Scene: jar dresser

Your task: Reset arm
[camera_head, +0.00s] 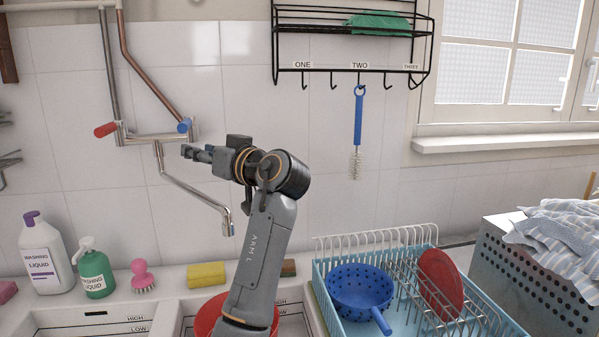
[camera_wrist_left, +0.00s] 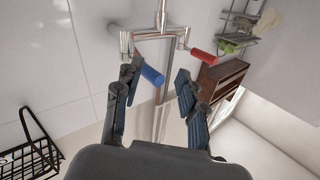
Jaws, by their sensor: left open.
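My left arm rises from the bottom middle of the head view, over the sink. Its gripper (camera_head: 197,153) points left, in front of the tiled wall near the tap. In the left wrist view the two dark fingers of my left gripper (camera_wrist_left: 158,92) are apart, with nothing held between them. The tap's blue handle (camera_head: 185,125) and red handle (camera_head: 106,130) show on the wall. The blue handle (camera_wrist_left: 152,75) appears near one finger in the left wrist view, but I cannot tell whether they touch. My right gripper is not in view.
A black wire rack (camera_head: 352,40) with hooks holds a blue-handled brush (camera_head: 358,118). A blue dish rack (camera_head: 400,250) holds a blue colander (camera_head: 360,288) and a red plate (camera_head: 440,284). A red bowl (camera_head: 208,316), yellow sponge (camera_head: 206,275), pink brush (camera_head: 141,275) and bottles (camera_head: 94,272) stand left.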

